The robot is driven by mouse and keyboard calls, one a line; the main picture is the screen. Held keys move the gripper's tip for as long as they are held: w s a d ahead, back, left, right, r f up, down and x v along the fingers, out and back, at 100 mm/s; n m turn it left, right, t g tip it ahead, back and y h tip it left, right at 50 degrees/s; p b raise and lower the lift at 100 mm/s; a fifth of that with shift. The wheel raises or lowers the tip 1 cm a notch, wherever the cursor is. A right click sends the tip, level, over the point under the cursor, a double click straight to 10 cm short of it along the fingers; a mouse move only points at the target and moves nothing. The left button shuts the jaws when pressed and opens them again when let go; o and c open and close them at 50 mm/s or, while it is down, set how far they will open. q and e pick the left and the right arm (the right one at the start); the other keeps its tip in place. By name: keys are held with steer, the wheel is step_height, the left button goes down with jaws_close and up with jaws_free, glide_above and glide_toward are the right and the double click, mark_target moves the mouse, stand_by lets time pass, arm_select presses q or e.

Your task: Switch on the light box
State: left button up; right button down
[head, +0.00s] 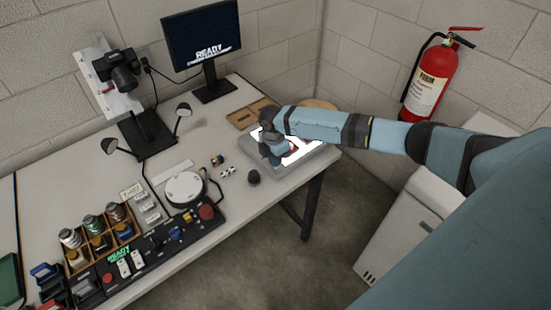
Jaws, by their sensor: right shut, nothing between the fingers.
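The light box (250,150) is a grey, flat box at the right end of the white table. Its top panel (302,150) shows bright white around my arm. My right arm reaches in from the right across the box. My right gripper (273,158) is shut and empty, pointing down at the left part of the box. The gripper and wrist cover part of the box, and any switch there is hidden. I cannot tell whether the fingertips touch it. My left gripper is not in view.
A round white turntable (185,188), control panel (150,247), monitor (203,34) and camera stand (146,133) fill the left. A fire extinguisher (430,83) hangs on the right wall.

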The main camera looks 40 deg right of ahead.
steer(key=shift+w+r, duration=0.35)
steer(key=shift+w, duration=0.4)
steer(key=shift+s+a+r+p, duration=0.1)
steer(key=shift+r+p, duration=0.45)
steer(key=shift+p, duration=0.15)
steer(key=r+p, duration=0.1)
steer(key=p, duration=0.1)
steer(key=r+p, duration=0.2)
steer(key=shift+s+r, duration=0.2)
steer(key=shift+r, duration=0.05)
step_height(320, 180, up, 9)
steer(key=s, duration=0.1)
steer(key=shift+s+r+b, duration=0.15)
steer(key=shift+s+b, duration=0.05)
steer(key=shift+b, duration=0.2)
